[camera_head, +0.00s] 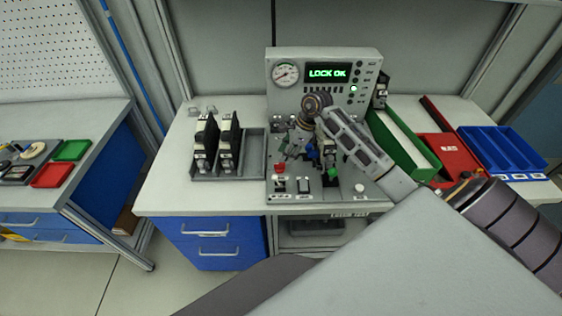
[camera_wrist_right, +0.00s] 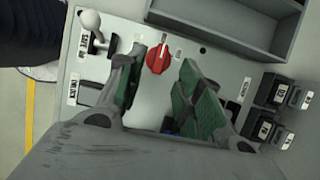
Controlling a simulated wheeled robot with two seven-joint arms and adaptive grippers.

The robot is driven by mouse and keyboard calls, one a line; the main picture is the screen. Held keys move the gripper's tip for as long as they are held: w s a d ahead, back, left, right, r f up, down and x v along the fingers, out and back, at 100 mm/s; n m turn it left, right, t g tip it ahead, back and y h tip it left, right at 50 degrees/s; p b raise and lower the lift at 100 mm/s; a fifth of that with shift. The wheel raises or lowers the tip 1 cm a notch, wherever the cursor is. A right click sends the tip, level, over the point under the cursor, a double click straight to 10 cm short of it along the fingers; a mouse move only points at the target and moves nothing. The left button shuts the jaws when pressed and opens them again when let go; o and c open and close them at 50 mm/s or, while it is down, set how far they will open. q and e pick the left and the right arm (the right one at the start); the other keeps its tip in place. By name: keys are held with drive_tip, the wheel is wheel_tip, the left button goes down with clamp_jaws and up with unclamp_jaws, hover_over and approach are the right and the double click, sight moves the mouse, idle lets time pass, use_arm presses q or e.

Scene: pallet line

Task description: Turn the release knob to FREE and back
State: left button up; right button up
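The red release knob (camera_wrist_right: 158,59) sits on the grey panel, with a pale pointer mark on its upper edge. It also shows in the head view (camera_head: 279,168) at the panel's left. My right gripper (camera_wrist_right: 163,62) is open, its green-padded fingertips on either side of the knob in the wrist view with gaps to it; how high above the panel they are is hard to tell. In the head view my right gripper (camera_head: 293,155) hangs over the panel's left half. The labels by the knob are too small to read. The display (camera_head: 328,73) reads LOCK OK. My left gripper is not in view.
A lever with a white ball (camera_wrist_right: 91,20) and a black rocker switch (camera_wrist_right: 90,92) sit close to the knob. A grey tray (camera_head: 210,176) with black upright parts stands left of the panel. A green bin (camera_head: 408,142) and blue tray (camera_head: 497,150) lie right.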

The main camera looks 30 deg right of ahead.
sight(280, 164)
drive_tip(key=shift+p+x, duration=0.35)
drive_tip(key=shift+x, duration=2.45)
clamp_jaws()
